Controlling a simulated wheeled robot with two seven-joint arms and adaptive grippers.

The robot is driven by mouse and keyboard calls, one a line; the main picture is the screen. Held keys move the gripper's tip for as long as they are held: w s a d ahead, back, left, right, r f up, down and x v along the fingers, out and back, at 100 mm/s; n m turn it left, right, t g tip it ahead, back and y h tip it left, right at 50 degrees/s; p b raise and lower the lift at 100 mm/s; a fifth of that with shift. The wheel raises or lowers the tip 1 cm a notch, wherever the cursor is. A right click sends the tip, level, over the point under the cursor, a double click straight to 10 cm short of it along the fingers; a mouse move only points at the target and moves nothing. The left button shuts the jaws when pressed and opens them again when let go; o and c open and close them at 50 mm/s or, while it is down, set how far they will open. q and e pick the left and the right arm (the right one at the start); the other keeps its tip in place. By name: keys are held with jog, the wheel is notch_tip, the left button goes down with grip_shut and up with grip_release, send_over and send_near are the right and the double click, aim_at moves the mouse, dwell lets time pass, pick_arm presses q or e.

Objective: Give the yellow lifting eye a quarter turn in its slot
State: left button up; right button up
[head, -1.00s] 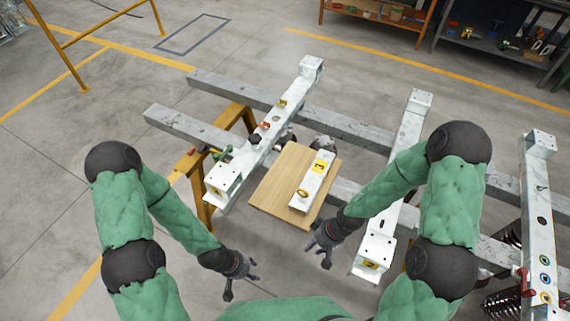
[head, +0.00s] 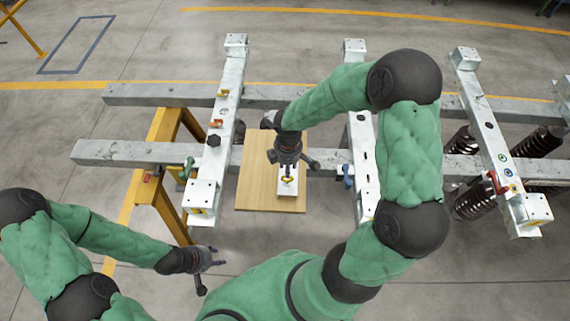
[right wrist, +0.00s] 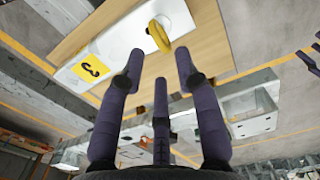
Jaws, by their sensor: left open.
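The yellow lifting eye (head: 288,180) stands on a white block (head: 288,191) lying on a wooden board (head: 254,190). My right gripper (head: 291,163) is above the block, just beyond the eye in the head view, and hides part of the block. In the right wrist view its three fingers (right wrist: 159,66) are spread and empty. The eye (right wrist: 160,36) lies ahead of the fingertips, apart from them. The block's yellow label with a black mark (right wrist: 90,68) shows there too. My left gripper (head: 212,270) is open and empty at lower left.
White beams with fittings stand left (head: 212,150) and right (head: 361,150) of the board, across long grey rails (head: 120,152). A yellow trestle (head: 168,170) stands at left. A blue fitting (head: 347,176) is just right of the board. Bare floor lies in front of the board.

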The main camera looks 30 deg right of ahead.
aim_at(287, 182)
notch_tip(287, 182, down, 9)
jog(key=b, duration=0.6)
jog(key=shift+r+b, duration=0.1)
jog(key=shift+b, duration=0.25)
grip_shut()
dwell(0.7)
